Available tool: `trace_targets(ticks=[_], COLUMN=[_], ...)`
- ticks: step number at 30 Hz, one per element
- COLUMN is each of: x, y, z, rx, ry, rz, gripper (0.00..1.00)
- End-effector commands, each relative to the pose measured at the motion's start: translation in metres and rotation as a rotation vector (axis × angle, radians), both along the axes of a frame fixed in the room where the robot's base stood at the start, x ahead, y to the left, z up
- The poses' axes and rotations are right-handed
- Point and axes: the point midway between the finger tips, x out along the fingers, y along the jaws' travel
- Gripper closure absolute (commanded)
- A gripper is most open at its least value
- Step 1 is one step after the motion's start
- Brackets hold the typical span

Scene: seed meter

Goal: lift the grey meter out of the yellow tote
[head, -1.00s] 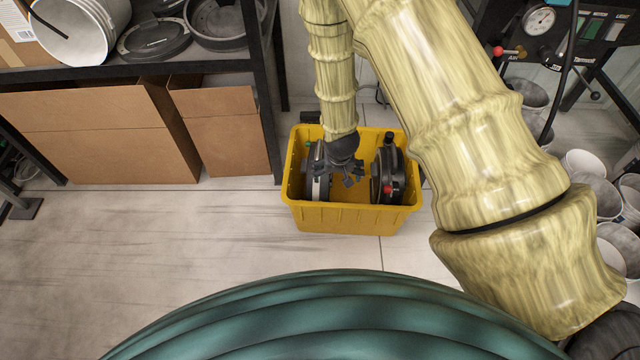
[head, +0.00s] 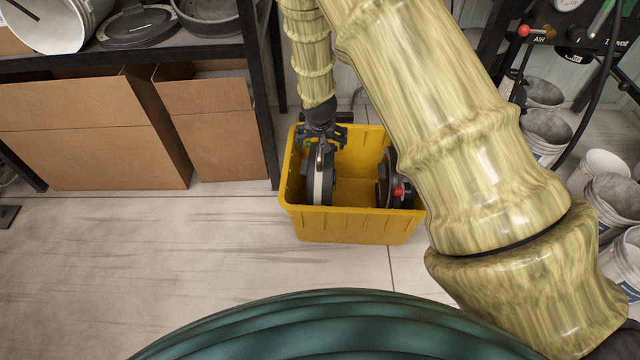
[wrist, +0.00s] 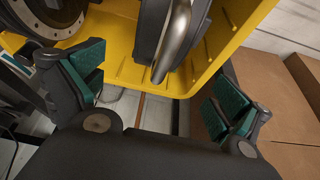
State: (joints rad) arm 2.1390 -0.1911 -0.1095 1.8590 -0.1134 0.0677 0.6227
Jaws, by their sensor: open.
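The yellow tote (head: 350,226) stands on the floor in the head view, and its yellow wall also fills the upper part of the wrist view (wrist: 125,70). The grey meter (head: 320,182), a disc with a pale metal rim, stands on edge in the tote's left half. In the wrist view its silver rim (wrist: 173,42) points down between my spread fingers. My gripper (head: 321,143) is open above the far end of the grey meter; its green-padded fingers (wrist: 158,88) lie on either side of the rim, with no visible grip. The meter's lower part is hidden.
A darker meter with a red knob (head: 399,192) stands in the tote's right half, partly behind my arm. A shelf (head: 262,95) and cardboard boxes (head: 90,130) are at the left. White buckets (head: 600,165) stand at the right. The floor in front is clear.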

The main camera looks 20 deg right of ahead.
Motion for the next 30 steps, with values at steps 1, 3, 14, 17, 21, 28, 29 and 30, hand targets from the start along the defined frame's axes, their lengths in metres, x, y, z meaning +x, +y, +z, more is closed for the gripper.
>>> trace_targets(ticks=[1, 3, 14, 17, 21, 28, 29, 30], x=[0.002, 0.006, 0.015, 0.019, 0.025, 0.028, 0.028, 0.028], y=[-0.001, -0.003, -0.004, -0.004, -0.006, -0.007, -0.008, -0.008], z=[-0.011, -0.02, -0.045, -0.057, -0.073, -0.077, -0.077, -0.077], rx=[0.0, 0.0, 0.0, 0.0, 0.0, 0.0, 0.0, 0.0], ry=[0.001, 0.001, 0.001, 0.001, 0.001, 0.0, 0.0, 0.0], rz=[0.0, 0.0, 0.003, 0.005, 0.005, 0.005, 0.005, 0.005], gripper=[0.0, 0.0, 0.0, 0.0, 0.0, 0.0, 0.0, 0.0])
